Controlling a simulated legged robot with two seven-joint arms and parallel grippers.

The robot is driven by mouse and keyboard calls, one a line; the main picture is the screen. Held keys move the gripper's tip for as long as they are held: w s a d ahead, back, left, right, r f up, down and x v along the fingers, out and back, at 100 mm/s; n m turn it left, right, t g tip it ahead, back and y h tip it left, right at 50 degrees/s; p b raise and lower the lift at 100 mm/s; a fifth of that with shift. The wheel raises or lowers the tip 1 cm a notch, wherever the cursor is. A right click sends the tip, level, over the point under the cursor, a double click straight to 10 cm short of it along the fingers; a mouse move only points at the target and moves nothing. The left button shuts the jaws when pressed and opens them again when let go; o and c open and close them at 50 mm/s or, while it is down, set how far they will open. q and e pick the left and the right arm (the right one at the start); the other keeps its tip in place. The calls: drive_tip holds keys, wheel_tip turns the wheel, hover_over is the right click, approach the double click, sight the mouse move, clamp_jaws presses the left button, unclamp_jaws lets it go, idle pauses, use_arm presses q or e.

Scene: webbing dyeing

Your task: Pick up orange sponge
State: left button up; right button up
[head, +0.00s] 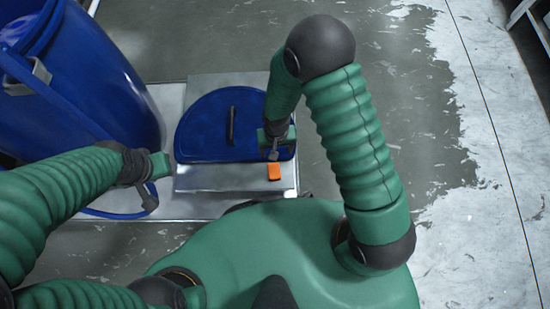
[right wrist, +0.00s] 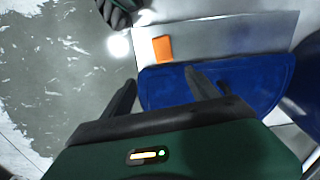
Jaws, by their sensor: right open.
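The orange sponge (head: 274,172) is a small block lying on the metal surface, just in front of the blue half-round lid. It also shows in the right wrist view (right wrist: 162,48), ahead of the fingers and near the surface's edge. My right gripper (head: 272,150) is over the right part of the blue lid, a little behind the sponge. In the right wrist view its two fingers (right wrist: 158,82) are apart with nothing between them, and they do not touch the sponge. My left gripper (head: 150,190) is beside the blue barrel, left of the metal surface; its fingers are too small to judge.
The blue lid (head: 205,128) with a dark handle (head: 231,126) lies on the metal surface (head: 215,180). A large blue barrel (head: 95,90) stands at the left. The worn grey floor (head: 420,110) to the right is clear except under my arm.

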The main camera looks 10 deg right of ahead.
drive_tip(key=f+b, duration=0.2)
drive_tip(key=f, duration=0.2)
drive_tip(key=f+b, duration=0.2)
drive_tip(key=f, duration=0.2)
drive_tip(key=f+b, duration=0.2)
drive_tip(key=f, duration=0.3)
drive_tip(key=shift+s+a+b, duration=0.15)
drive_tip(key=shift+a+b, duration=0.1)
drive_tip(key=shift+b, duration=0.15)
drive_tip(key=f+b, duration=0.1)
drive_tip(key=a+f+b, duration=0.1)
drive_tip(key=f+b, duration=0.1)
drive_tip(key=s+f+b, duration=0.1)
drive_tip(key=f+b, duration=0.1)
drive_tip(key=shift+a, duration=0.2)
drive_tip(key=shift+f, duration=0.1)
drive_tip(key=shift+d, duration=0.15)
drive_tip(key=shift+r, duration=0.2)
drive_tip(key=c, duration=0.8)
use_arm(q)
drive_tip(key=s+a+x, duration=0.1)
drive_tip(key=s+x, duration=0.1)
drive_tip(key=x, duration=1)
drive_tip(key=shift+s+f, duration=0.4)
drive_tip(key=shift+f, duration=0.15)
use_arm(e)
drive_tip(key=c, duration=0.6)
